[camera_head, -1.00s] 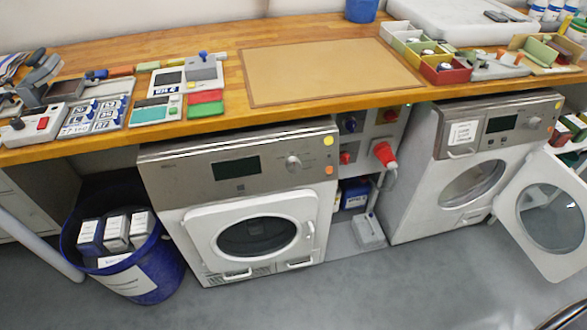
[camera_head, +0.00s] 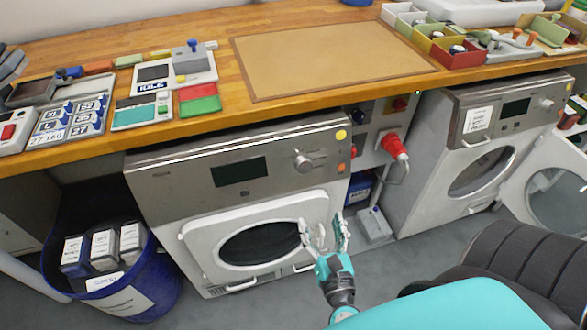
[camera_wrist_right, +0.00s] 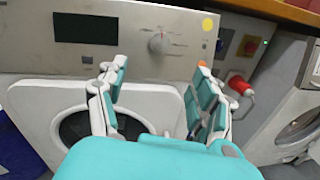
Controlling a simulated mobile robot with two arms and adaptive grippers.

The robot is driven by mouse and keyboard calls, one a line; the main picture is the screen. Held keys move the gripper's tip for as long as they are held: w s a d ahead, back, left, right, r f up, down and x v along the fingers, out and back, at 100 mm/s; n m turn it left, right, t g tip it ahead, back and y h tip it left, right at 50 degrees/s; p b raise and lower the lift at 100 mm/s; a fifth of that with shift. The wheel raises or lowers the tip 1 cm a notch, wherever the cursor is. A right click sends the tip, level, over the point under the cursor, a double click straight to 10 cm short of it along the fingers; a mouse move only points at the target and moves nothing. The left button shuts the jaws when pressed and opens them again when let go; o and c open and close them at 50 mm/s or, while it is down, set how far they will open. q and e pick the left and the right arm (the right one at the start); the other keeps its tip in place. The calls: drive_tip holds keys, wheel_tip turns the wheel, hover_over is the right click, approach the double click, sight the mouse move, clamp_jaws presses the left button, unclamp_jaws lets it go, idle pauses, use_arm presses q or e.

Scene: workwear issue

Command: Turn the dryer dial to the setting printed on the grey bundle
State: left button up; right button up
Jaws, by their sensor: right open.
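The left machine (camera_head: 240,197) under the bench has a steel panel with a dark display and a round dial (camera_head: 303,161). The dial also shows in the right wrist view (camera_wrist_right: 157,43), ahead of the fingers. Its pointer setting is too small to read. My right gripper (camera_head: 324,226) is open and empty in front of this machine's door, below the dial and apart from it. Several bundles with white labels stand in a blue bin at lower left; the right one looks grey (camera_head: 133,240). Their print is not legible. My left gripper is not in view.
A second machine (camera_head: 480,140) stands at right with its own dial (camera_head: 546,103) and its door swung open. A red plug (camera_head: 395,147) sticks out between the machines. The wooden bench edge overhangs the panels. The blue bin (camera_head: 160,280) stands left of the left machine.

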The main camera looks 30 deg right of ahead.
sight(305, 169)
drive_tip(key=p+x, duration=0.2)
drive_tip(key=x, duration=1.5)
drive_tip(key=shift+d, duration=0.1)
drive_tip(key=shift+c, duration=0.4)
drive_tip(key=c, duration=1.1)
